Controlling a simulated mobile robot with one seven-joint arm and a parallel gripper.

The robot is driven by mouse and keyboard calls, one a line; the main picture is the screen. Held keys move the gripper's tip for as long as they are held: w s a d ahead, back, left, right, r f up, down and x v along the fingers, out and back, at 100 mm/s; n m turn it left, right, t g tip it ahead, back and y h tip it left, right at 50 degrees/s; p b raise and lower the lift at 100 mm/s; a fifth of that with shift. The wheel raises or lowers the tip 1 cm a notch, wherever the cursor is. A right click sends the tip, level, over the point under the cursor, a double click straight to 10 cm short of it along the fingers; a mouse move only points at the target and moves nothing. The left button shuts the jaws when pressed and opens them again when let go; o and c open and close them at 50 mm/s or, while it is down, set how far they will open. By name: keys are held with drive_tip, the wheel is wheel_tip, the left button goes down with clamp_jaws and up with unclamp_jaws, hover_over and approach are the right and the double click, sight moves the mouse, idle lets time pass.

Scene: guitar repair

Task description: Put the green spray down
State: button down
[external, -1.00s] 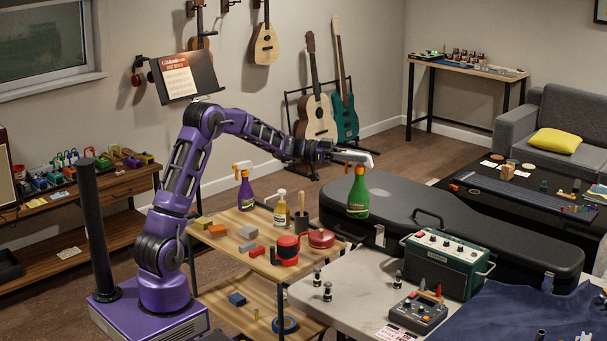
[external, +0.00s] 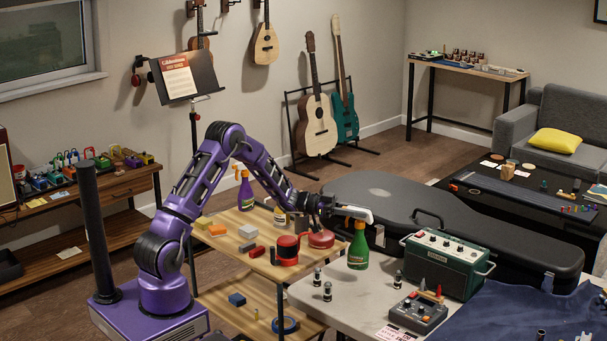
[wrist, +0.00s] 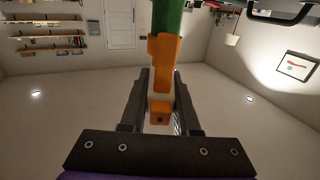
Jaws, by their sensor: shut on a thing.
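The green spray (external: 358,246) is a green bottle with a label and an orange trigger head. My gripper (external: 358,213) is shut on its head from the left side. The bottle hangs upright, with its base at or just above the back left part of the pale table (external: 318,293); I cannot tell whether it touches. In the wrist view, the orange trigger (wrist: 163,62) of the spray sits between my two dark fingers, with the green body above it in the picture.
A black guitar case (external: 470,240) lies behind the bottle. Small dark knobs (external: 327,291), an amplifier (external: 446,265) and a pedal (external: 417,313) stand nearby.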

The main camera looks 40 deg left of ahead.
sight(357, 227)
drive_tip(key=shift+f+b, duration=0.3)
drive_tip(key=shift+f, duration=2.45)
drive_tip(key=shift+f, duration=0.15)
drive_tip(key=c, duration=0.6)
unclamp_jaws()
drive_tip(key=shift+c, duration=0.2)
drive_tip(key=shift+a+r, duration=0.2)
drive_tip(key=shift+a, duration=0.05)
drive_tip(key=v, duration=0.7)
drive_tip(key=shift+s, duration=0.1)
drive_tip(key=shift+r, duration=0.1)
